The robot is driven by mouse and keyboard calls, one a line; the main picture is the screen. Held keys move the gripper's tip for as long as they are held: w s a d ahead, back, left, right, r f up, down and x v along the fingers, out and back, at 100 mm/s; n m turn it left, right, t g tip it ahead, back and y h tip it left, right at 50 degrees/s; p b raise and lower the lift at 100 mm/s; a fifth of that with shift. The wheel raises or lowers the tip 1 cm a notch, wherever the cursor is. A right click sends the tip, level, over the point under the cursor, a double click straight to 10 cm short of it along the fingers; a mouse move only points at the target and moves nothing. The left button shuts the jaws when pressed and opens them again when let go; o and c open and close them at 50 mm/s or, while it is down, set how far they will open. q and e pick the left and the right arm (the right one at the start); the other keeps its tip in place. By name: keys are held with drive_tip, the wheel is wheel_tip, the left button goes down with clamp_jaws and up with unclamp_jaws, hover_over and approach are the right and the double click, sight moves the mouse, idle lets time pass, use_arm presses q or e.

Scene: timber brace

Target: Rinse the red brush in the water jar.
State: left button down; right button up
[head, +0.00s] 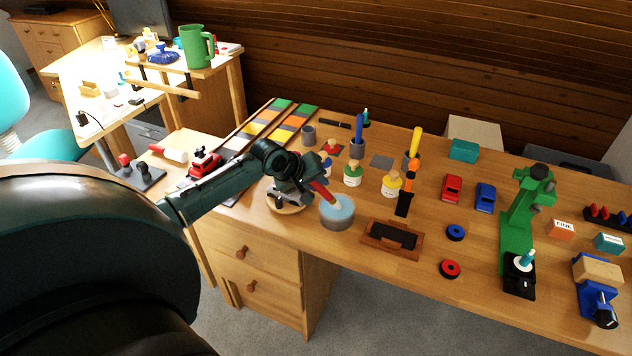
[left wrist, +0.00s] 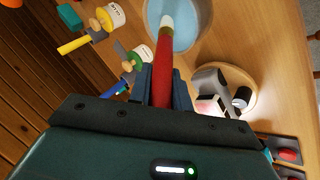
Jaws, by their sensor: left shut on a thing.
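The red brush (head: 321,191) is held in my left gripper (head: 308,188). It points down and right in the head view, with its tip over the light-blue top of the water jar (head: 338,222). In the left wrist view, the red brush (left wrist: 162,78) stands out between the dark fingers of my left gripper (left wrist: 163,88), which are shut on it. Its pale tip shows against the blue inside of the water jar (left wrist: 188,28). I cannot tell whether the tip touches the water. My right gripper is in neither view.
A round wooden dish (head: 275,207) lies left of the jar, partly under my gripper. Paint bottles with green (head: 352,173) and yellow (head: 392,184) tops stand behind it. A brown tray with a dark pad (head: 379,243) lies to the right. Bare wood shows in front of the red car (head: 451,187).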

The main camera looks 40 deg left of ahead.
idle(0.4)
use_arm(q)
wheel_tip(320, 180, up, 3)
drive_tip(key=p, duration=0.3)
drive_tip(key=shift+f, duration=0.1)
wheel_tip(320, 180, up, 2)
drive_tip(key=shift+p, duration=0.5)
drive_tip(key=shift+r, duration=1.1)
